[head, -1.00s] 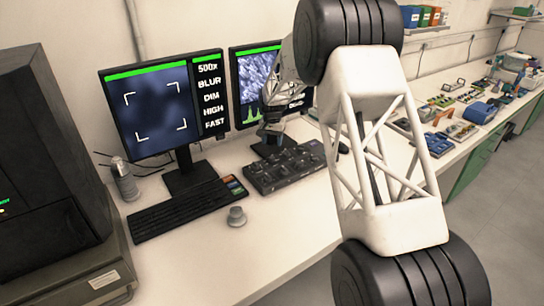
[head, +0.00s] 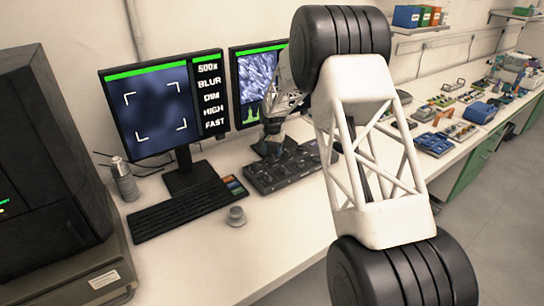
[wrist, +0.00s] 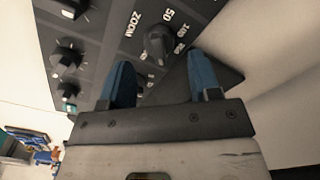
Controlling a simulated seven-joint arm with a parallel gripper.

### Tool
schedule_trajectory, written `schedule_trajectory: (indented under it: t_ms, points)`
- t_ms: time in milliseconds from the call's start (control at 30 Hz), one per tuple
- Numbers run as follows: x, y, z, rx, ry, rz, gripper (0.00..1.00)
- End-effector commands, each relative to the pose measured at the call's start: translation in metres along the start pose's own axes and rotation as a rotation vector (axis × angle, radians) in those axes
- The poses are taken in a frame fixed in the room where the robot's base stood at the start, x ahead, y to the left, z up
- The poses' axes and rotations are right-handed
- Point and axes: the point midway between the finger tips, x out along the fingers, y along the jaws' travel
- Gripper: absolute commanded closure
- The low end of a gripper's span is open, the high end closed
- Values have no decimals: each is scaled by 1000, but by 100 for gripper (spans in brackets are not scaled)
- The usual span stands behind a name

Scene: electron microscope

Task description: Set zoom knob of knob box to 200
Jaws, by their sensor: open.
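The knob box (head: 262,177) is a dark panel lying on the bench in front of the monitors. In the wrist view the knob box (wrist: 98,18) fills the upper left, and its zoom knob (wrist: 158,44) is a dark round knob beside the label ZOOM, with 50 and 100 readable around it. My gripper (wrist: 158,75) has two blue fingers, spread apart, just short of the zoom knob, which lies between and beyond their tips. In the head view my gripper (head: 273,148) is low over the box's far side. The left monitor (head: 162,108) reads 500x, BLUR, DIM, HIGH, FAST.
More knobs (wrist: 68,56) stand on the box to the left. A keyboard (head: 185,210) and a small grey knob (head: 236,215) lie left of the box. The right monitor (head: 258,80) stands close behind my gripper. The front of the bench is clear.

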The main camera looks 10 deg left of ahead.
Motion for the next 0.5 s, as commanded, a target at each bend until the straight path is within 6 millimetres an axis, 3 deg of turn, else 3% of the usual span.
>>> schedule_trajectory:
  t_ms: [200, 500]
  points:
    - [22, 0, 0, 0, -1, 0, 43]
    - [28, 0, 0, 0, 1, -1, 43]
